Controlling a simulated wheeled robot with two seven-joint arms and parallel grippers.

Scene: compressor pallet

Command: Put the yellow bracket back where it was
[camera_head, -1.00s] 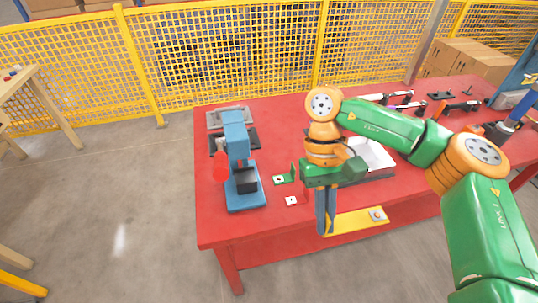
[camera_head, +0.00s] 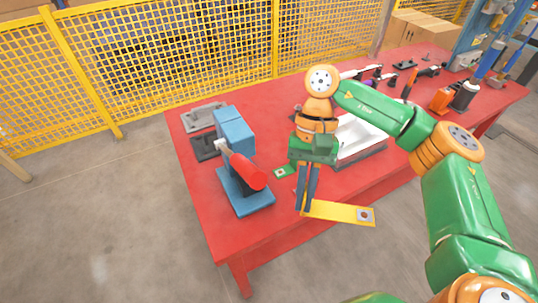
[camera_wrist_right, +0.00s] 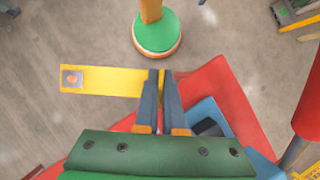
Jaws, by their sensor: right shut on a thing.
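The yellow bracket (camera_head: 338,212) is a flat strip with a square grey patch holding a round spot at its far end. My right gripper (camera_head: 303,209) is shut on its left end in the head view and holds it beyond the front edge of the red table. In the right wrist view the bracket (camera_wrist_right: 104,80) sticks out to the left from between the two fingers (camera_wrist_right: 160,78). I cannot tell its exact height over the table edge. My left gripper is not in view.
A blue press (camera_head: 240,165) with a red handle (camera_head: 247,171) stands left of the gripper on the red table (camera_head: 225,222). A white tray (camera_head: 362,135) is behind the arm. Tools and bottles stand at the right.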

